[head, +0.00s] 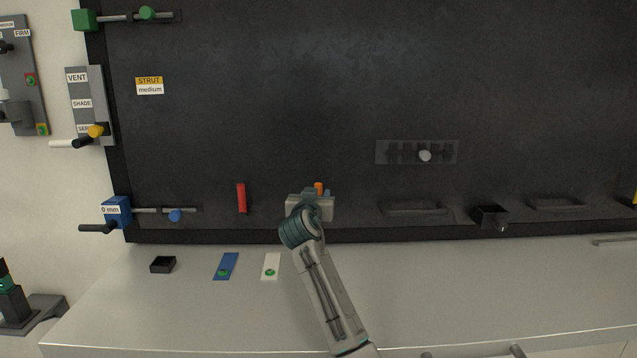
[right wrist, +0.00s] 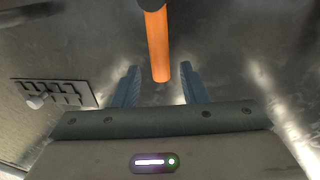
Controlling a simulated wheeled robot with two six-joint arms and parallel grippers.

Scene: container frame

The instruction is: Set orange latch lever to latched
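The orange latch lever (right wrist: 157,45) is a rod with a dark upper part in the right wrist view. Its rounded lower end reaches between the fingers of my right gripper (right wrist: 159,67). The fingers stand apart, with a visible gap on each side of the rod. In the head view only a small orange tip of the lever (head: 318,186) shows above my right gripper (head: 315,194), which hides the rest and the lever's mount. Whether the lever is latched cannot be told. My left gripper is not in view.
A red bar (head: 241,198) stands left of the gripper on the dark panel (head: 300,90). A slotted plate with a pale knob (head: 425,156) is to the right. A black box (head: 162,264), a blue card (head: 226,262) and a white card (head: 271,263) lie on the light ledge.

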